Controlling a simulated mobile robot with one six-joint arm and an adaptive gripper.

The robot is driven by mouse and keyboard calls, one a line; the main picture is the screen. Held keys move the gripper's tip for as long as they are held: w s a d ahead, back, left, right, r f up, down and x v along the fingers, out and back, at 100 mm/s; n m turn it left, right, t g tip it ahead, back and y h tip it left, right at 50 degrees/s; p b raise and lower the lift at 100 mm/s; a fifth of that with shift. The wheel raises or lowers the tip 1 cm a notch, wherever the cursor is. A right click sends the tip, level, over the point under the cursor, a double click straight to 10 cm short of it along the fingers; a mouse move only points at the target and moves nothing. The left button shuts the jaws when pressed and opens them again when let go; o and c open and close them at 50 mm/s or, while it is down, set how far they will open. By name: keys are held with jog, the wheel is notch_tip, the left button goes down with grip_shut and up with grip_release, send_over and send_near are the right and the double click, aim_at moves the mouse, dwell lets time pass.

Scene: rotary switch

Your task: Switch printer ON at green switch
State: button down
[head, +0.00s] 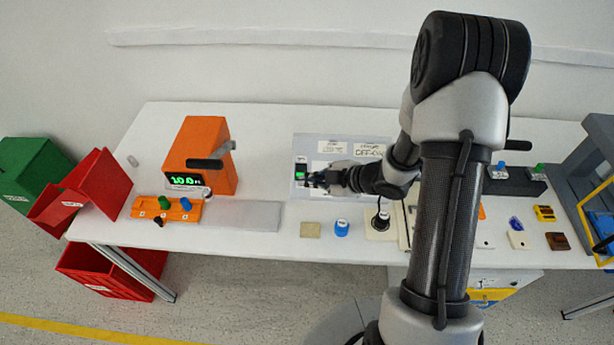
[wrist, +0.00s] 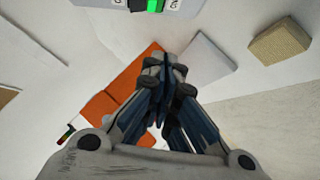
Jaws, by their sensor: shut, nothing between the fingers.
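The green switch (head: 300,173) sits on the left part of a light grey panel (head: 305,146) that stands at the back of the table. It also shows at the top edge of the wrist view, as a lit green piece (wrist: 155,5) on a grey housing, partly cut off by the frame. My gripper (head: 313,180) is shut and empty, with its fingertips close to the right of the green switch in the head view. In the wrist view my gripper (wrist: 162,65) points toward the switch, with a visible gap. I cannot tell the switch's position or identify a printer.
An orange machine (head: 208,150) with a lit green display and a dark lever stands left of the panel. A blue knob (head: 341,228) and a tan block (head: 310,229) are in front. My arm hides part of the panel and table. A red bin (head: 110,265) is below left.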

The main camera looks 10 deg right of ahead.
jog(key=shift+s+f+p+v, duration=0.15)
jog(key=shift+p+v, duration=0.2)
jog(key=shift+v, duration=1)
jog(key=shift+s+f+p+v, duration=0.15)
jog(key=shift+p+v, duration=0.2)
jog(key=shift+v, duration=1)
jog(key=d+r+m+h, duration=0.4)
jog(key=r+h, duration=0.1)
jog(key=r, duration=0.3)
jog(key=d+r+m+h, duration=0.4)
jog(key=r+h, duration=0.1)
jog(key=r, duration=0.4)
jog(key=s+a+r+m+g+y, duration=0.1)
jog(key=s+a+r+m, duration=0.1)
jog(key=s, duration=0.5)
jog(key=s+a+r+m+g, duration=0.1)
jog(key=s+a+r+m, duration=0.1)
jog(key=s+a+m, duration=0.2)
jog(key=s+a+r+m+g+y, duration=0.1)
jog(key=s+a, duration=0.4)
jog(key=s, duration=0.5)
jog(key=shift+s+a+r+m+y, duration=0.2)
jog(key=shift+a+r+m+y, duration=0.15)
jog(key=shift+r+m, duration=0.6)
